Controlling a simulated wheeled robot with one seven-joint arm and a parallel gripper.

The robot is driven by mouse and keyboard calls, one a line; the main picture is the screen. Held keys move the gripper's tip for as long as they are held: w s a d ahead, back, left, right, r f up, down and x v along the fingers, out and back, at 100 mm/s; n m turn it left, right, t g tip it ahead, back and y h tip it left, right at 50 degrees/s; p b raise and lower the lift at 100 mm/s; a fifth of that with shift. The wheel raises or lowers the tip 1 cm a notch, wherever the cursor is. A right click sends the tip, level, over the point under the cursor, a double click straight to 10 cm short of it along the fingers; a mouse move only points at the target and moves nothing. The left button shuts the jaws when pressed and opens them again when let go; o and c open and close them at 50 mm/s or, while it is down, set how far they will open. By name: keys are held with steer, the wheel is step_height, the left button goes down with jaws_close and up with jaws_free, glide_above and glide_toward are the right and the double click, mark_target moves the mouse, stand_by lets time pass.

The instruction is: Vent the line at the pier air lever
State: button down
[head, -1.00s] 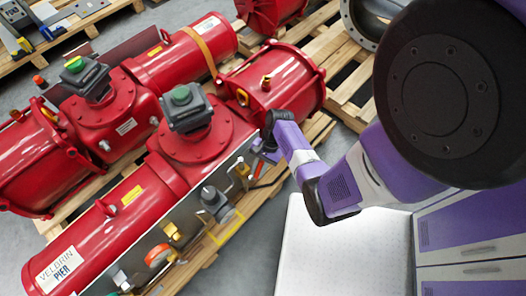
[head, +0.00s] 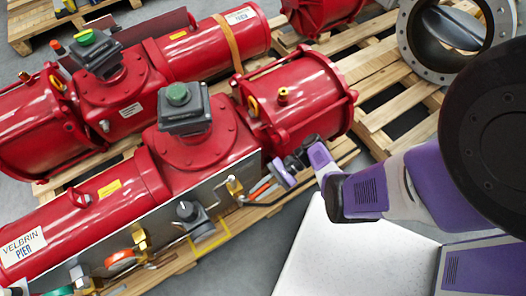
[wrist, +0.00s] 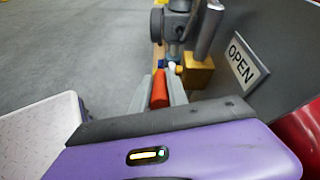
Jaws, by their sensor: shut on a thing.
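The pier actuator (head: 195,145) is the nearer red cylinder unit, labelled VELBRIN PIER, with a grey panel along its near side. The air lever has a red-orange handle (wrist: 159,89) and a brass valve body (wrist: 197,71) beside an OPEN plate (wrist: 242,62). In the head view the handle and my gripper (head: 276,180) are at the panel's right end, near a brass fitting (head: 235,186). In the wrist view my gripper (wrist: 158,92) is shut on the handle, one grey finger on each side. The far end of the lever is partly hidden by grey fittings.
A grey knob (head: 187,211), another brass fitting with an orange-red handle (head: 122,261) and a yellow bracket (head: 208,240) line the panel to the left. A second red actuator (head: 110,85) lies behind. Wooden pallets (head: 375,85) lie underneath. Bare grey floor shows in the wrist view.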

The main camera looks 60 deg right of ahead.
steer(key=shift+f, duration=0.1)
stand_by(0.5)
steer(key=c, duration=1.3)
jaws_free()
steer(key=v, duration=0.7)
steer(key=shift+s+d, duration=0.2)
steer(key=shift+d, duration=0.2)
